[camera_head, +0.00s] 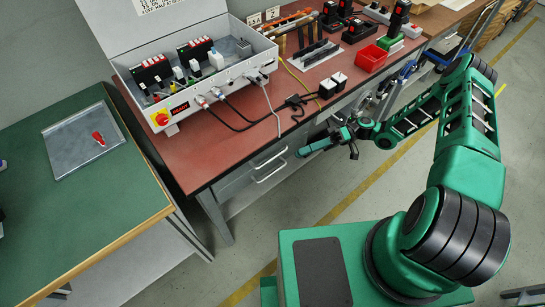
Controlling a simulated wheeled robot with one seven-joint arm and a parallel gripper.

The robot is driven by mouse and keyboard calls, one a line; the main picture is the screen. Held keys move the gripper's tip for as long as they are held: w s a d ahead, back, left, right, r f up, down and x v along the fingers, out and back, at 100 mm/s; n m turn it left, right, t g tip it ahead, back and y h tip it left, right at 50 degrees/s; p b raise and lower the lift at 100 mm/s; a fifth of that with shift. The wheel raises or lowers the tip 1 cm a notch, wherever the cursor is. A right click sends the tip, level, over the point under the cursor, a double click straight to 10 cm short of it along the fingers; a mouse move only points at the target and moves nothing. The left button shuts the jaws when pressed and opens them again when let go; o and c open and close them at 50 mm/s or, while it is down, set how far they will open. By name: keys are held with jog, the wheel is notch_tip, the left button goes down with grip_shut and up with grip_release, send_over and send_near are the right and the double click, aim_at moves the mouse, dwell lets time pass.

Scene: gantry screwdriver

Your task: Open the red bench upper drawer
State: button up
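The red bench (205,152) has a red-brown top and a grey drawer unit under its front edge. The upper drawer's light handle (270,160) shows below the edge, with the lower drawer's handle (271,176) just beneath. The upper drawer looks shut; its front is seen steeply from above and partly hidden by the bench top and hanging cables. My green and black arm reaches in from the right. My gripper (335,144) is at the bench's front edge, to the right of the handles and apart from them. Its fingers are small and partly hidden, so their opening cannot be told.
A red bin (371,58) and tools lie farther right. A green table (75,215) stands at left. Floor before the drawers is clear.

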aim_at(271, 158)
jog(key=s+a+y, duration=0.1)
jog(key=a, duration=0.7)
jog(key=s+a+r+t+y, duration=0.1)
jog(key=a, duration=0.3)
jog(key=shift+s+y, duration=0.3)
jog(key=shift+s, duration=0.05)
